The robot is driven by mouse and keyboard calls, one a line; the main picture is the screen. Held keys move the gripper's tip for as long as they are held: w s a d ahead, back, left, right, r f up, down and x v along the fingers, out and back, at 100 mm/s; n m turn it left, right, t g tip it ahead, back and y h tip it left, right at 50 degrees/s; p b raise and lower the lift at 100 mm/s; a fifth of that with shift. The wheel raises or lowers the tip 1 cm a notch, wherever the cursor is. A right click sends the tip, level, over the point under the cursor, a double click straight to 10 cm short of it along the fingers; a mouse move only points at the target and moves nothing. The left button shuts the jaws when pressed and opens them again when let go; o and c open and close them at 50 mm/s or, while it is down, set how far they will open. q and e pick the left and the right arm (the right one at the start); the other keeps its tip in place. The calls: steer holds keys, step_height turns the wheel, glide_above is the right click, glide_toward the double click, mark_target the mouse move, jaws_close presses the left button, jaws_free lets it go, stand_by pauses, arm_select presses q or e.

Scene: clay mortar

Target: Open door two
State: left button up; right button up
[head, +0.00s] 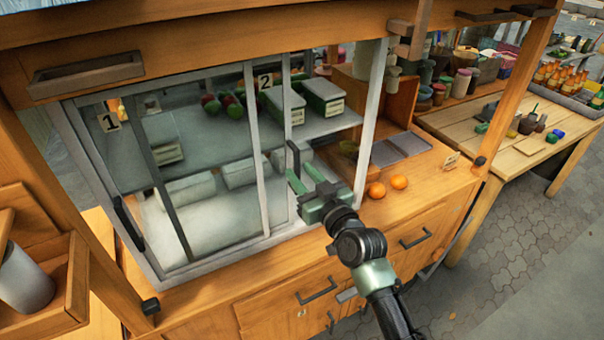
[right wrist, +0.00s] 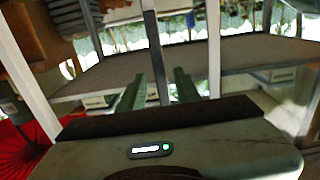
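Door two is a sliding glass door with a "2" label (head: 265,81) near its right stile (head: 287,100). It overlaps behind the glass door labelled "1" (head: 109,122). An unglazed-looking gap shows between door two's right stile and the cabinet's right post (head: 370,120). The dark upright handle (head: 293,158) is on the right stile. My right gripper (head: 304,177) is open at that handle's lower part, fingers apart. In the right wrist view, a dark upright bar (right wrist: 154,50) appears between the open fingers (right wrist: 159,90); contact cannot be told. My left gripper is out of view.
Green-white boxes (head: 323,97) and produce (head: 222,103) sit on the shelf inside. Two oranges (head: 398,182) lie on the wooden counter right of the gripper. Drawers (head: 318,290) are below. A wooden table (head: 510,120) with jars stands at right.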

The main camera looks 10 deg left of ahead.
steer(key=shift+s, duration=0.1)
steer(key=b+v, duration=0.1)
steer(key=v, duration=0.6)
steer(key=shift+s+d+b, duration=0.2)
steer(key=shift+d+b, duration=0.05)
steer(key=shift+b, duration=0.1)
